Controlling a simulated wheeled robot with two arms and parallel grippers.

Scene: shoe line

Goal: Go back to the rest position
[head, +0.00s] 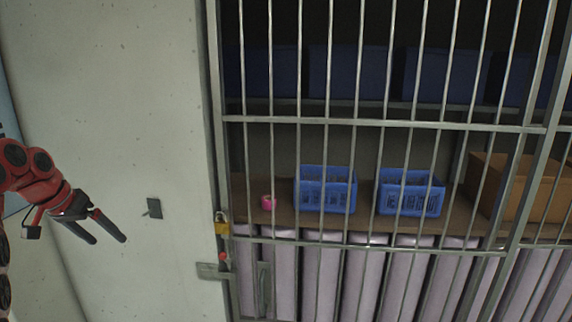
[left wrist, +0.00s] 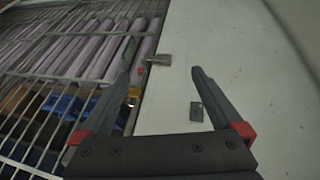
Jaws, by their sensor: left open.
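My left gripper (head: 108,232) is at the left of the head view, in front of the pale wall. Its dark fingers are apart with nothing between them. In the left wrist view the open fingers (left wrist: 165,75) reach toward the wall and the edge of the barred gate, and they hold nothing. My right gripper is in neither view.
A barred metal gate (head: 372,127) with a brass padlock (head: 221,228) fills the middle and right. Behind it are two blue baskets (head: 327,190) (head: 410,193), a pink item (head: 267,202) and a cardboard box (head: 540,190). A small dark plate (head: 154,208) is on the wall.

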